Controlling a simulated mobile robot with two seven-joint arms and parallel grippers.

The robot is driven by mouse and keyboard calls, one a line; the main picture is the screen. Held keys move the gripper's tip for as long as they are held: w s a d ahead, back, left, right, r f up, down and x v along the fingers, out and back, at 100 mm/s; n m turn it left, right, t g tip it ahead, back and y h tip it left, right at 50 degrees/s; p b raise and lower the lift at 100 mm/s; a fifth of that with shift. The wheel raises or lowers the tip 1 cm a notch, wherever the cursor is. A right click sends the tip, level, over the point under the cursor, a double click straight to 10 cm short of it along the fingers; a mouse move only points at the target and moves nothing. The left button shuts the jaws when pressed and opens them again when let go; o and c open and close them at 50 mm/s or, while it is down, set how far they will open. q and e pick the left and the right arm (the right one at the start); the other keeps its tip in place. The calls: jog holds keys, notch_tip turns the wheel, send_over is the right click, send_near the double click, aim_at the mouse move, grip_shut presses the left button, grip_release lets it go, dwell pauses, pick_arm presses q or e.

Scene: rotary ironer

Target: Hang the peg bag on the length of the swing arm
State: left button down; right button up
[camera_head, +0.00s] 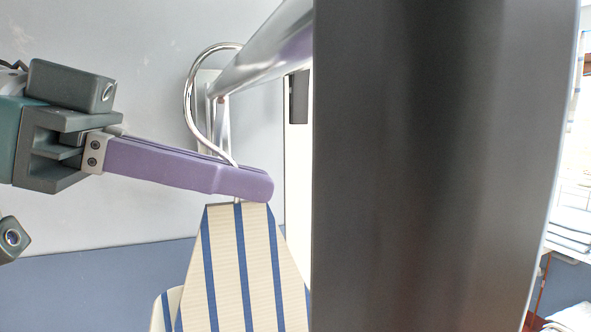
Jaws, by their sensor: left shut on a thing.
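The peg bag (225,265) is cream with blue stripes and hangs below my left gripper (256,183). Its chrome wire hook (187,100) rises above the gripper and curves around the near left end of the swing arm (265,52), a shiny chrome tube slanting up to the right. The hook's upper end meets the tube's upper edge; I cannot tell whether it rests on the tube. The purple fingers of my left gripper are shut on the hook's stem, just above the bag. The bag's lower part is cut off by the frame. My right gripper is not in view.
A large dark grey upright surface, close to the camera, hides the middle right and the far part of the swing arm. A pale grey wall (140,45) stands behind, with blue below it. Folded white cloths (571,228) lie at the far right.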

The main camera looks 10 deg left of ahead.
pick_arm(q)
jog(key=shift+f+b, duration=0.4)
jog(key=shift+b, duration=0.1)
jog(key=c, duration=0.9)
grip_release()
jog(key=shift+c, duration=0.2)
